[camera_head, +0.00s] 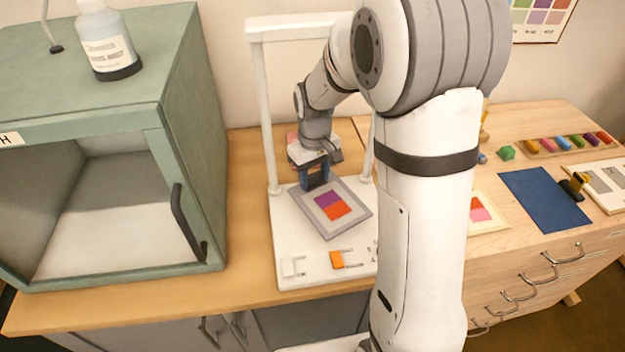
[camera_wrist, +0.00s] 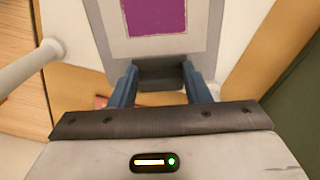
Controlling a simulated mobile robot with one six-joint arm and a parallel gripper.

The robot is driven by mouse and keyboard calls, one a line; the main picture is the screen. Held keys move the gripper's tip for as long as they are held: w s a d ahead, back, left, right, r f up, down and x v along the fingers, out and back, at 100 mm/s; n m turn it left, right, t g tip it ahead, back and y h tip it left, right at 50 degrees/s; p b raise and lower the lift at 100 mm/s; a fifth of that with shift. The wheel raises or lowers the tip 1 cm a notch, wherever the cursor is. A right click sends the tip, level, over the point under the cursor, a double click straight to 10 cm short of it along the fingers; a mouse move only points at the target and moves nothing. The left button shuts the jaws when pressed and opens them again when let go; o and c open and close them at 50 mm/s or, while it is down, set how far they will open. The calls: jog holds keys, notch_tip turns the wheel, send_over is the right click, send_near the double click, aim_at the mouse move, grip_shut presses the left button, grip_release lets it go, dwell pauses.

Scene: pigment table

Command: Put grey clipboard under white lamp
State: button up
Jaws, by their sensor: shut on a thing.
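The grey clipboard (camera_head: 318,224) carries a card with a purple and an orange patch. It is over the white base of the white lamp (camera_head: 282,250), between the lamp's two posts. From this view I cannot tell whether it touches the base. My gripper (camera_head: 316,182) is shut on the clipboard's dark clip at its back edge. In the wrist view the blue fingers (camera_wrist: 162,84) stand on both sides of the dark clip, and the grey clipboard (camera_wrist: 204,33) extends beyond them. The lamp's top bar (camera_head: 290,22) runs above, partly hidden by my arm.
A green cabinet (camera_head: 186,110) with an open front stands at the left, a bottle (camera_head: 105,40) on top. White and orange switches (camera_head: 337,260) sit on the lamp base's front. At the right lie a blue sheet (camera_head: 545,199) and several pigment blocks. My arm hides the middle.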

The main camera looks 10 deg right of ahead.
aim_at(314, 182)
jog(key=shift+w+f, duration=0.25)
jog(key=shift+w, duration=0.1)
jog(key=shift+f+p, duration=0.3)
jog(key=shift+f, duration=1.2)
jog(key=shift+f, duration=0.2)
jog(key=o, duration=1.1)
jog(key=shift+c, duration=0.2)
jog(key=shift+r, duration=0.1)
notch_tip(314, 182, up, 7)
jog(key=shift+r+b, duration=0.15)
jog(key=shift+b, duration=0.15)
jog(key=s+d+r+m+t, duration=0.1)
jog(key=s+r, duration=0.3)
jog(key=s, duration=0.6)
jog(key=s+d+r+m+t, duration=0.2)
jog(key=s+d+r+m, duration=0.1)
jog(key=s, duration=0.8)
jog(key=shift+d+r, duration=0.15)
jog(key=shift+r, duration=0.25)
